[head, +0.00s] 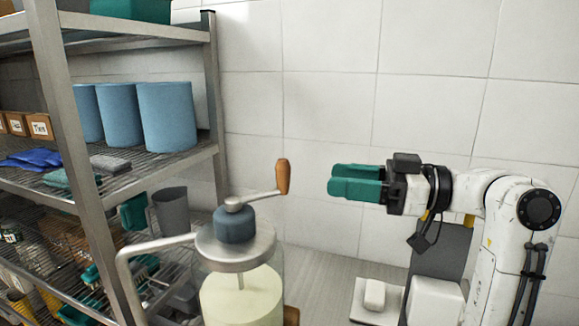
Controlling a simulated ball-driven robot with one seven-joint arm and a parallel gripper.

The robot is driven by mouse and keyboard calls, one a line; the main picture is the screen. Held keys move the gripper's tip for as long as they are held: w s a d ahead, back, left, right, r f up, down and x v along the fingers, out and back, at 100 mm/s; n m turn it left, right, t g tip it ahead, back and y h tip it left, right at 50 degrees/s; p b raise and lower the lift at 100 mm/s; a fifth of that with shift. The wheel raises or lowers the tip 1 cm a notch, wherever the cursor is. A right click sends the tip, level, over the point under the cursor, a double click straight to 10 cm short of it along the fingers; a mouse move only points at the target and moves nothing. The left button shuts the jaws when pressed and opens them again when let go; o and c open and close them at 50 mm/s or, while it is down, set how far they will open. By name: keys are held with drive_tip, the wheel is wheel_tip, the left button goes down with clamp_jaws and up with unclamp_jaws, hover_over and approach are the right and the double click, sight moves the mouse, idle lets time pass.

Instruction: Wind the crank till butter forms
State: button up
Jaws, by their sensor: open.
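A butter churn stands at the bottom centre, with a metal lid (235,246) and a clear jar (243,300) of pale yellow liquid. Its crank arm (262,195) runs from the hub (234,224) up to the right. The wooden crank handle (283,177) stands upright at its end. A metal side handle (130,262) curves down on the left. My gripper (336,182) is open and empty, with green fingers pointing left. In the picture it is a short way right of the crank handle, apart from it. The jar's lower part is cut off by the frame.
A metal shelf rack (80,182) on the left holds blue rolls (167,116), small boxes and cloths. A grey cup (171,210) shows behind the churn. A white block (375,294) lies on a white tray (361,310) below my arm. A tiled wall closes the back.

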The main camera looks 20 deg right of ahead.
sight(283, 187)
drive_tip(key=p+x, duration=0.3)
drive_tip(key=x, duration=0.7)
drive_tip(key=shift+a, duration=0.15)
drive_tip(key=shift+c, duration=0.5)
clamp_jaws()
